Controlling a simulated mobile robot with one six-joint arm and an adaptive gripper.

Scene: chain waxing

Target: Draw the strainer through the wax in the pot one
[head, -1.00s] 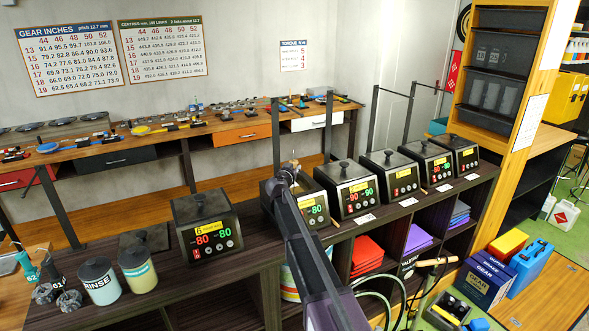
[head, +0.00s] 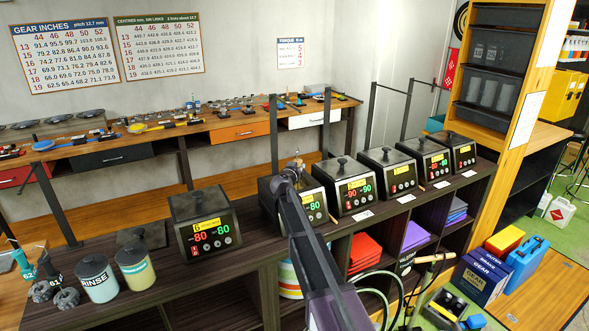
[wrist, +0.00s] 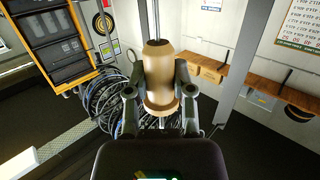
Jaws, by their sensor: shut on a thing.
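My gripper (wrist: 160,108) is shut on a tan wooden handle (wrist: 158,72) with a thin metal rod (wrist: 152,18) running up from it in the wrist view. I take this for the strainer's handle; its mesh end is out of that view. In the head view my gripper end (head: 291,172) is over the second wax pot from the left (head: 313,205) and hides part of it. Dark box-shaped wax pots stand in a row on the shelf unit, among them the leftmost pot (head: 205,223), marked 6, and the far right pot (head: 461,152). I cannot read which is one.
Rinse jar (head: 97,279) and another jar (head: 135,266) stand at the shelf's left end. A long workbench (head: 225,127) with tools runs along the wall behind. Upright dark posts (head: 373,115) rise behind the pots. Blue and yellow boxes lie at the lower right.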

